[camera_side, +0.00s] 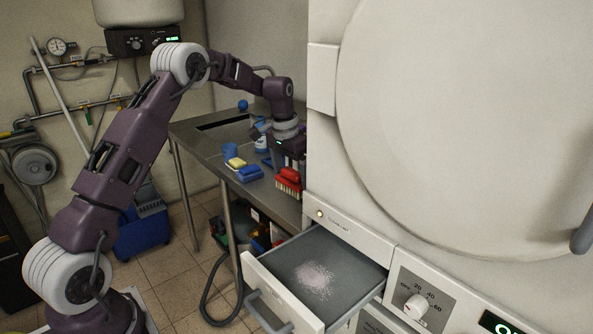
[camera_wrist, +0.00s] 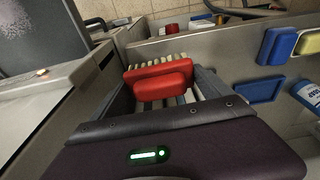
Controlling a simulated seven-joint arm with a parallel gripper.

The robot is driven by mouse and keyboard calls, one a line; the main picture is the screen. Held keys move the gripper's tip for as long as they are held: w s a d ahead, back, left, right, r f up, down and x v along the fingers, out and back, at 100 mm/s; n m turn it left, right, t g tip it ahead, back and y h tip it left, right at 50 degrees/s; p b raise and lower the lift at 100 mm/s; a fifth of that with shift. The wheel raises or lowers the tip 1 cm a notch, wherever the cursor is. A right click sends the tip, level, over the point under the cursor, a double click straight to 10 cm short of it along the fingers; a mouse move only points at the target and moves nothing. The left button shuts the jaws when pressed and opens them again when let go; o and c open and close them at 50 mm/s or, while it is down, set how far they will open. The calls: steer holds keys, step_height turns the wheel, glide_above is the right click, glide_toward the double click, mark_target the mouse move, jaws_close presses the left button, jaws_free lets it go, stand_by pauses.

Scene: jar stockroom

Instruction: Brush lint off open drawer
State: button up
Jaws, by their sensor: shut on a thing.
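The open drawer (camera_side: 351,253) sticks out from the white machine at the lower middle of the side view. A pale pinkish patch of lint (camera_side: 315,278) lies on its grey floor. In the wrist view the drawer (camera_wrist: 72,30) is at the upper left, with part of the lint (camera_wrist: 18,18) in the corner. My gripper (camera_side: 289,167) is shut on a red brush (camera_side: 289,177), with its pale bristles facing down. The brush (camera_wrist: 160,78) sits between my fingers in the wrist view. It is by the steel bench's near edge, behind and above the drawer; contact with the bench cannot be told.
The machine front stands close right of my gripper. Space above the drawer is clear.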

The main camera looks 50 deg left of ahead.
steer(key=s+d+f, duration=0.2)
steer(key=s+d, duration=0.1)
steer(key=s, duration=0.6)
steer(key=s+d+r+m+g+h, duration=0.1)
steer(key=s+d+r+m, duration=0.2)
steer(key=d+m, duration=0.55)
steer(key=s+d+r+m+g+h, duration=0.1)
steer(key=s+d+r+m, duration=0.15)
steer(key=d+m, duration=0.6)
steer(key=shift+m, duration=0.4)
steer(key=shift+w+a+f, duration=0.1)
steer(key=shift+a+f, duration=0.05)
steer(key=shift+f, duration=1.1)
steer(key=shift+a+f, duration=0.15)
steer(key=shift+f, duration=1.1)
steer(key=shift+w+a+f, duration=0.1)
steer(key=shift+a+f, duration=0.05)
steer(key=shift+f, duration=1.1)
steer(key=shift+d+f, duration=0.2)
steer(key=shift+d, duration=0.45)
steer(key=shift+c, duration=1.4)
steer(key=shift+o, duration=0.2)
steer(key=shift+d, duration=4.55)
steer(key=shift+a, duration=5.2)
steer(key=shift+w, duration=0.6)
steer(key=shift+d, duration=5.35)
steer(key=shift+a, duration=5.5)
step_height(320, 180, up, 8)
steer(key=shift+d+r, duration=0.15)
